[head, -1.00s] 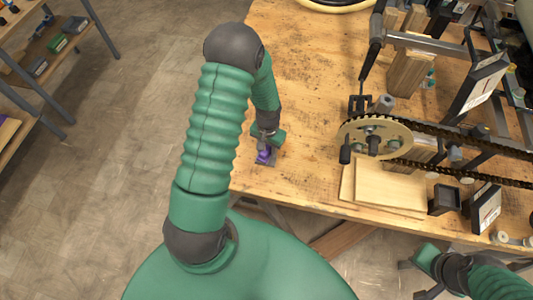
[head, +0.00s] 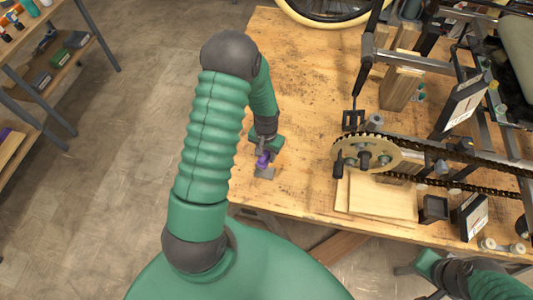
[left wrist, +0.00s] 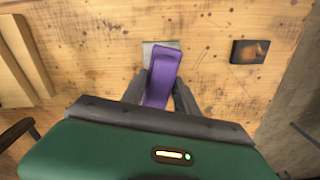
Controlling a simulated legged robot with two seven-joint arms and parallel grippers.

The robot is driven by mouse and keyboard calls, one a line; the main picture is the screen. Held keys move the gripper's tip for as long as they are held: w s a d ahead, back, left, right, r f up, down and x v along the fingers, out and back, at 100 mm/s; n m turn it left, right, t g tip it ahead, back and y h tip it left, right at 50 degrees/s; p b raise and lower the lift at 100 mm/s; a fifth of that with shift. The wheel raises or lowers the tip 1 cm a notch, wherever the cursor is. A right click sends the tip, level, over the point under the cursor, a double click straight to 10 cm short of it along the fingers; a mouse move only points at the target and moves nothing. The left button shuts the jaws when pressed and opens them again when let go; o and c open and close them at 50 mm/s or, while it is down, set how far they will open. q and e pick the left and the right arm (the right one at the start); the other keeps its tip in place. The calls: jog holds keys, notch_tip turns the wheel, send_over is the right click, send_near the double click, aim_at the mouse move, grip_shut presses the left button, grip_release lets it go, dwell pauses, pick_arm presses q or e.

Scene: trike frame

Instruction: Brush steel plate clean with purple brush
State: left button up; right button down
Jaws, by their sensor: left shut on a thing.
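The purple brush (left wrist: 163,75) is held between the two grey fingers of my left gripper (left wrist: 158,92) in the left wrist view. In the head view the brush (head: 262,160) shows small below my left gripper (head: 263,150). The grey steel plate (head: 265,173) lies on the table near its left front edge. It also shows in the left wrist view (left wrist: 152,46), partly hidden behind the brush. The brush end is over the plate; I cannot tell if they touch. My right gripper (head: 416,281) is low at the right, its fingers apart and empty.
The wooden table (head: 300,100) carries a trike frame with a chainring (head: 360,156) and chain. Thin wooden boards (head: 375,198) lie under the chainring. A dark block (left wrist: 250,51) lies right of the plate in the left wrist view. A shelf (head: 60,60) stands at the far left.

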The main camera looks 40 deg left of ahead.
aim_at(266, 151)
pick_arm(q)
jog(key=shift+f, duration=0.1)
notch_tip(266, 151, up, 3)
jog(key=p, duration=0.3)
jog(key=shift+w, duration=0.1)
dwell(0.3)
